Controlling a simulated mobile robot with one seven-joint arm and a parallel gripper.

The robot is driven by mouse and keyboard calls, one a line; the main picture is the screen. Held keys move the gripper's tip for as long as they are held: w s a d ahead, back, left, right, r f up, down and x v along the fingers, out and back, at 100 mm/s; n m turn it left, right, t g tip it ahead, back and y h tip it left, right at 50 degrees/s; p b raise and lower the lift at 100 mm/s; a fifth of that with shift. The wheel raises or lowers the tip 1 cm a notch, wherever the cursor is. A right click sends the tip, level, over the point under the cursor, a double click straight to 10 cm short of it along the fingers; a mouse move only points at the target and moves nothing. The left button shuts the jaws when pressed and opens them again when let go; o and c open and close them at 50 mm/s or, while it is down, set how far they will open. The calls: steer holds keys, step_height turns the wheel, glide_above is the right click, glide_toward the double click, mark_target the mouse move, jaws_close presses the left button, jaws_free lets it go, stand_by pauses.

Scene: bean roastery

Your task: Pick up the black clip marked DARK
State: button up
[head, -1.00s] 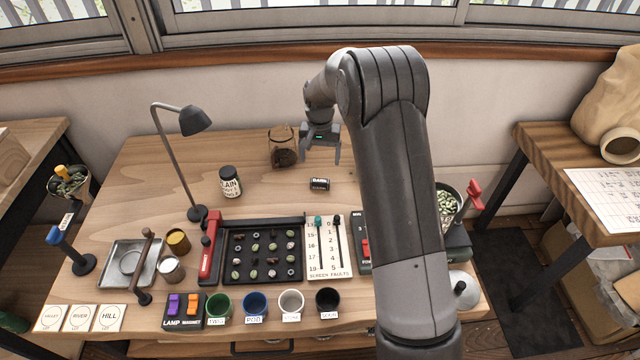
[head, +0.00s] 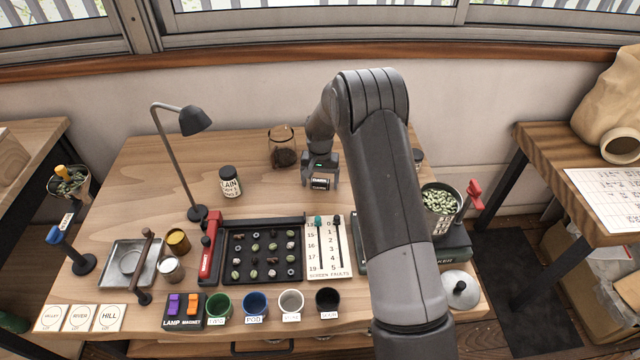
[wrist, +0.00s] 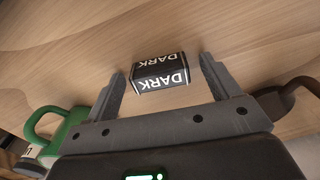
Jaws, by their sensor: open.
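The black clip marked DARK (head: 320,182) lies on the wooden table, toward the back middle. In the wrist view the clip (wrist: 160,74) shows white DARK lettering on two faces, upside down. My gripper (head: 320,180) is low over the table at the clip. In the wrist view my gripper (wrist: 160,85) is open, with one finger on each side of the clip. A gap of bare wood shows between the clip and the right finger; the left finger is closer to it. I cannot tell whether the left finger touches it.
A glass jar (head: 282,150) stands just behind and left of my gripper. A labelled dark jar (head: 230,182) stands further left, near the desk lamp (head: 182,150). The black sorting tray (head: 234,274) and fault scale (head: 325,262) lie in front. Wood between is clear.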

steer(key=shift+c, duration=0.2)
steer(key=c, duration=1)
